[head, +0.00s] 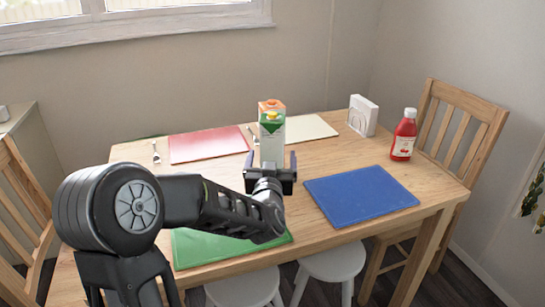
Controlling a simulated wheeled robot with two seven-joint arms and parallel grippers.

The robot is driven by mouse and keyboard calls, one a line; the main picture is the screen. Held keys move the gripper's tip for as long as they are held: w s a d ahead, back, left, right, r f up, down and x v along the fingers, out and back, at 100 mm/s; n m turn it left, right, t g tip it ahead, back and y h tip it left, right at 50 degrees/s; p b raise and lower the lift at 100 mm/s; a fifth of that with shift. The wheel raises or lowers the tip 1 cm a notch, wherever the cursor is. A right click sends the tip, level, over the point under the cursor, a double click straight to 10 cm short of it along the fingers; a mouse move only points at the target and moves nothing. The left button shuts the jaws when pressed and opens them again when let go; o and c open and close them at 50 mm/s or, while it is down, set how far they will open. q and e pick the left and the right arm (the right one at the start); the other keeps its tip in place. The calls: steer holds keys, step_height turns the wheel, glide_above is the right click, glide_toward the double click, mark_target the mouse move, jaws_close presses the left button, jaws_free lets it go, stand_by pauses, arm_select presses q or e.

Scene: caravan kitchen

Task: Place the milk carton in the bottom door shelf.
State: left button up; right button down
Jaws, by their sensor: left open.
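The milk carton (271,127), white and green with an orange top and a yellow cap, stands upright on the wooden table (330,162). My left gripper (270,158) is open in front of the carton, with one finger to each side of the carton's lower part in the picture. The gripper body hides the carton's base. I cannot tell whether the fingers reach around the carton or stop short of it. The bottom door shelf is out of view. My right gripper is not in view.
Red (208,144), cream (310,129), blue (360,195) and green (215,247) placemats lie on the table. A ketchup bottle (403,138) and a white napkin holder (363,115) stand at the right. Wooden chairs (455,125) flank the table, and white stools (335,263) are at its front.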

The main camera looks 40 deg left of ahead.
mark_target(272, 142)
arm_select(q)
steer(key=shift+w, duration=0.1)
steer(key=shift+x, duration=1.2)
steer(key=shift+a, duration=0.1)
steer(key=x, duration=0.5)
steer(key=shift+a, duration=0.15)
steer(key=shift+r, duration=0.1)
steer(key=shift+c, duration=0.3)
jaws_close()
steer(key=shift+r, duration=0.2)
